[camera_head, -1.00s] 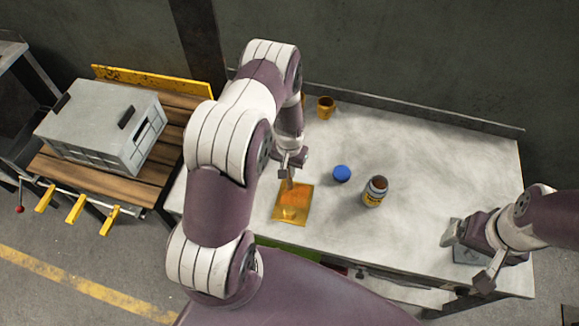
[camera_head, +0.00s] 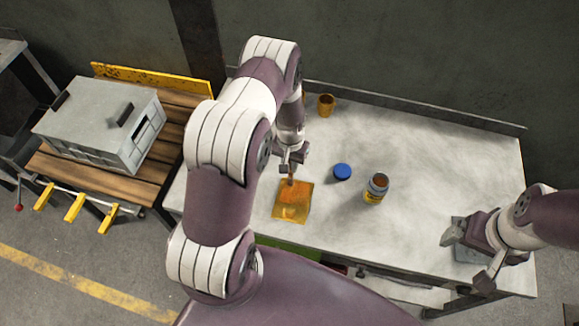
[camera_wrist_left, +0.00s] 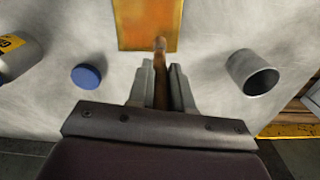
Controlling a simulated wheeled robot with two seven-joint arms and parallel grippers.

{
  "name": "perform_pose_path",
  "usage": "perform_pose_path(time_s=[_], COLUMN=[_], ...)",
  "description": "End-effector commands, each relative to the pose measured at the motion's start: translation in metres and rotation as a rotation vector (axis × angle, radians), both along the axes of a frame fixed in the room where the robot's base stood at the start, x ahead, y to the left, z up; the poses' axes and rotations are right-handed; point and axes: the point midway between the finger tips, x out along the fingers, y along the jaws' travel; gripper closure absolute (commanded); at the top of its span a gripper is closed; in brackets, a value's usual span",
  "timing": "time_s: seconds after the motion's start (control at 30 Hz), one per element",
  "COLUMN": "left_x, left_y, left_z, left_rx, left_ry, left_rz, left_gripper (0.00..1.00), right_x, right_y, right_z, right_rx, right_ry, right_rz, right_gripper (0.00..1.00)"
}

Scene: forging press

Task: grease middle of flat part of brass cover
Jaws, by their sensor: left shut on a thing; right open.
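The brass cover (camera_head: 291,213) lies flat on the light table, with an orange-brown patch on its surface. It also shows at the top of the left wrist view (camera_wrist_left: 137,18). My left gripper (camera_head: 290,162) is shut on a thin brown stick-like tool, likely a brush (camera_wrist_left: 160,72). The tool points down, with its tip at the cover's far part; I cannot tell whether it touches. An open jar with a yellow label (camera_head: 376,188) stands right of the cover, with brown contents. A blue lid (camera_head: 342,172) lies between them. My right gripper (camera_head: 468,256) is open at the table's right front.
A yellow-brown cup (camera_head: 326,105) stands near the table's back edge. A grey cup (camera_wrist_left: 254,72) shows at right in the left wrist view. A grey box (camera_head: 103,120) sits on a wooden-slatted stand at left. The table's right middle (camera_head: 450,165) is clear.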

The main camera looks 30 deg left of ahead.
Motion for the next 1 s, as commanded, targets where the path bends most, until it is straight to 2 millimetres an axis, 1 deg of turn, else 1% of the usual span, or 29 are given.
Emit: perform_pose_path(time_s=[0.13, 0.4, 0.53, 0.8, 1.0], left_x=[-0.004, -0.017, -0.015, 0.0, -0.004], left_y=[-0.001, -0.005, -0.004, 0.0, -0.001], left_z=[0.002, 0.003, 0.0, -0.001, 0.001], left_rx=[0.0, 0.0, 0.0, 0.0, 0.0], left_ry=[0.0, 0.0, -0.001, -0.002, 0.0], left_rz=[0.0, 0.0, 0.0, 0.0, 0.0], left_gripper=[1.0, 1.0, 1.0, 1.0, 1.0], right_x=[0.0, 0.0, 0.0, 0.0, 0.0], right_y=[0.0, 0.0, 0.0, 0.0, 0.0], right_z=[0.004, 0.01, 0.007, -0.004, 0.0], right_rx=[0.0, 0.0, 0.0, 0.0, 0.0], right_ry=[0.0, 0.0, 0.0, 0.0, 0.0], right_rz=[0.0, 0.0, 0.0, 0.0, 0.0], right_gripper=[0.11, 0.11, 0.11, 0.11, 0.11])
